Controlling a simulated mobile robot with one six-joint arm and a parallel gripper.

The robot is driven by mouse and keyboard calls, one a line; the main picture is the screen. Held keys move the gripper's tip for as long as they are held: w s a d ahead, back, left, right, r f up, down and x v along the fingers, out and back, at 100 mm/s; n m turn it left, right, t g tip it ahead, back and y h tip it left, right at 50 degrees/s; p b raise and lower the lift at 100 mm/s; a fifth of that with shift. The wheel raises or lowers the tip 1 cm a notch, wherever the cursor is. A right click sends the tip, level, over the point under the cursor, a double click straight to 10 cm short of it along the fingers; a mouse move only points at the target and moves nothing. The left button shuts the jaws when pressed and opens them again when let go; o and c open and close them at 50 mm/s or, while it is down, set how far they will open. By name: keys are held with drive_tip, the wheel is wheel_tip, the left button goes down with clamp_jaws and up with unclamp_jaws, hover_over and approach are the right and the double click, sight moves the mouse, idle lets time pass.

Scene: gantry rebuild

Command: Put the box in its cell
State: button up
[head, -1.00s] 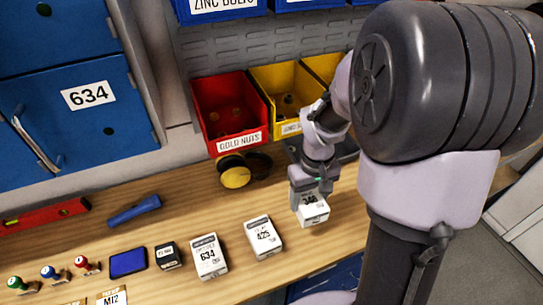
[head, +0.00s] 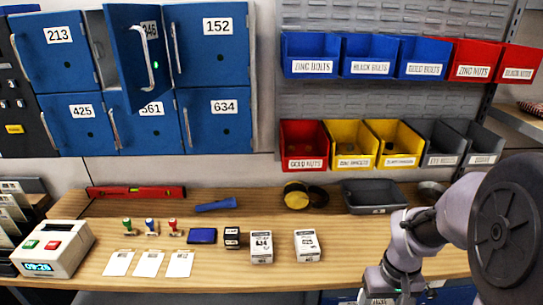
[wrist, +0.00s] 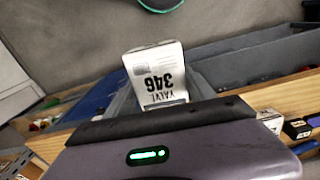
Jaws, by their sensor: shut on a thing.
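My gripper (wrist: 160,108) is shut on a white box (wrist: 155,72) marked 346, seen in the wrist view. In the head view my gripper (head: 382,282) is at the bottom, in front of the bench's front edge, and the box is mostly cut off there. The blue locker block hangs at the upper left. Its top middle door (head: 125,80), with a partly hidden label that reads like 346, stands swung outward. The inside of that cell is mostly hidden by the door.
Other locker doors, such as 213 (head: 58,60) and 634 (head: 222,130), look closed. Boxes 634 (head: 261,247) and 425 (head: 307,246) stand on the bench (head: 215,265). Stamps, cards, a time clock (head: 52,248) and a red level (head: 135,192) lie left. Bins line the wall.

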drive_tip(key=w+a+f+b, duration=0.5)
drive_tip(key=a+f+b, duration=0.3)
drive_tip(key=a+f, duration=0.2)
drive_tip(key=shift+w+a+f, duration=0.2)
drive_tip(key=shift+a+f, duration=0.05)
drive_tip(key=shift+f, duration=0.7)
